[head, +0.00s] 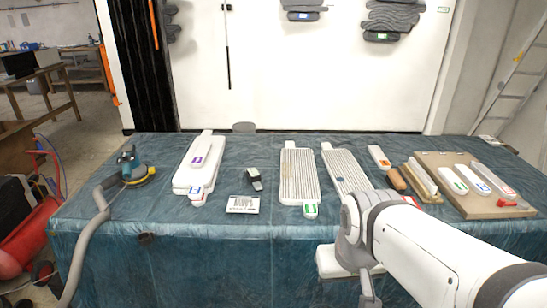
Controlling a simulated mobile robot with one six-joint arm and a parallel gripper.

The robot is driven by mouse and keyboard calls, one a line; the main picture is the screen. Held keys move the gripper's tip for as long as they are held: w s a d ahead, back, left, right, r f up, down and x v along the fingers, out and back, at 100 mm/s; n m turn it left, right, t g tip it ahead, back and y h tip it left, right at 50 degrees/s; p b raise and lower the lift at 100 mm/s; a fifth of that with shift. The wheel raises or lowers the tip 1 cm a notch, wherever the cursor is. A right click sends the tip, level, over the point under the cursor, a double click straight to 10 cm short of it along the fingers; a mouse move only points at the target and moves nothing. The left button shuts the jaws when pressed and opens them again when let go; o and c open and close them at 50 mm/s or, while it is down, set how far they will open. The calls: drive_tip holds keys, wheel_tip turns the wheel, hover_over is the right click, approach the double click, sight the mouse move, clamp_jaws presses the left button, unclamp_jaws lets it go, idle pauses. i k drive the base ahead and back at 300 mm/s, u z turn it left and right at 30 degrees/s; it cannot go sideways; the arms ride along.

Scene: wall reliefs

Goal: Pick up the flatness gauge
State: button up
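I cannot tell for certain which thing is the flatness gauge. A small black and grey device (254,179) lies near the middle of the table, behind a small white card with dark lettering (243,205). Long white flat pieces with coloured labels (196,172) are stacked to its left. Two ribbed pale boards (299,176) (345,172) lie to its right. My white arm comes in from the lower right. My gripper (369,298) seems to hang low in front of the table's front edge, cut by the bottom of the picture; its fingers are not clear.
The blue-covered table (200,260) has free room around the card. A blue sander (130,165) with a grey hose is at the left end. A brown board (465,200) with several labelled white pieces is at the right. A white wall panel (330,80) stands behind.

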sight(253, 173)
drive_tip(key=i, duration=1)
drive_tip(key=z, duration=0.05)
